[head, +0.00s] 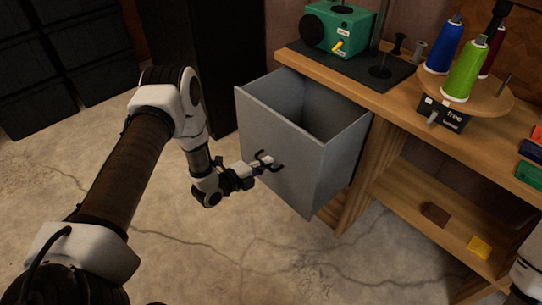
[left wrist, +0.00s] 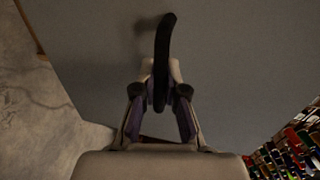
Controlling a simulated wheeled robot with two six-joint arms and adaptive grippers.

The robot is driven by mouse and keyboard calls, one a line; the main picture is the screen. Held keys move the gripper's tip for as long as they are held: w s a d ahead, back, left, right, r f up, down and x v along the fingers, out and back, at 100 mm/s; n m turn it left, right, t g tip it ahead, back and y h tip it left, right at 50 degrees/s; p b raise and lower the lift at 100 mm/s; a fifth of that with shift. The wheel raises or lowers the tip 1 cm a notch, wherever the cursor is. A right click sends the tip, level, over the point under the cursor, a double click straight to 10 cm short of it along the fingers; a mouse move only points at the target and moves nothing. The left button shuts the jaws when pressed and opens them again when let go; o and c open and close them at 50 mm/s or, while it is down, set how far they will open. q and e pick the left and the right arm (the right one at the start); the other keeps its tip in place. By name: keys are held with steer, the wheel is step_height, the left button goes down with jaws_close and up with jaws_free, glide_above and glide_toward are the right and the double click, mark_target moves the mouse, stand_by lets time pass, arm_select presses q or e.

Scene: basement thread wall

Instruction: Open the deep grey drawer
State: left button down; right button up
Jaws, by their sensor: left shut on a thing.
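The deep grey drawer (head: 285,150) stands pulled well out from the wooden bench in the head view. Its inside is visible and looks empty. Its grey front fills most of the left wrist view (left wrist: 240,75). My left gripper (head: 262,166) is at the drawer front, shut on the dark curved handle (left wrist: 163,50). The handle stands upright between the fingers of the left gripper (left wrist: 160,92) in the wrist view. My right gripper is not in view; only a white part of my right arm shows at the lower right edge of the head view.
The wooden bench top (head: 400,105) carries a green device (head: 338,28) and a round stand with blue (head: 445,45) and green (head: 464,70) thread spools. A lower shelf (head: 420,195) holds a brown block and a yellow block (head: 479,247). Cracked concrete floor lies clear in front of the drawer.

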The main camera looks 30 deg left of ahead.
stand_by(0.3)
arm_select(q)
steer(key=c, duration=1.2)
jaws_free()
steer(key=shift+s, duration=0.1)
steer(key=v, duration=1.2)
